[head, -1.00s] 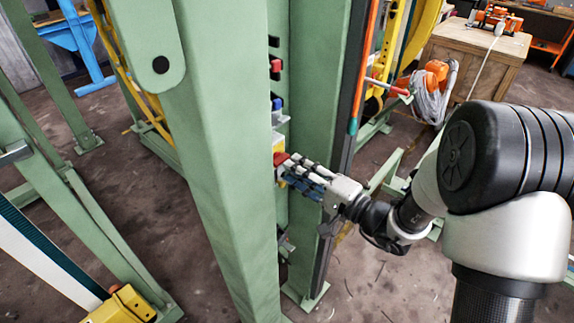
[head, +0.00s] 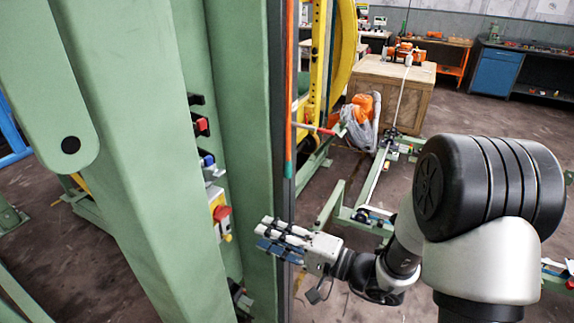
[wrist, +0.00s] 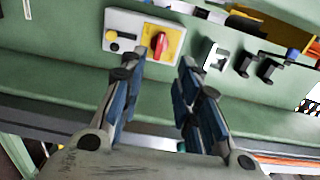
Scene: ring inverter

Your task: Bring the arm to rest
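My gripper (head: 262,238) is on the right side of the green frame in the head view, pointing left. It is apart from the red switch (head: 222,213) on its yellow plate. In the wrist view my gripper (wrist: 161,66) is open, its two blue-padded fingers apart and nothing held between them. Beyond the fingertips the red switch (wrist: 160,45) shows on its yellow plate, in a pale control box (wrist: 122,22) with a black knob. My arm reaches in from the right of the head view, bent at the elbow.
Green posts (head: 245,120) stand close left of my gripper. Further switches sit on the green panel (wrist: 60,60). A wooden crate (head: 395,95), an orange machine with a grey hose (head: 357,130) and a blue cabinet (head: 497,68) stand behind.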

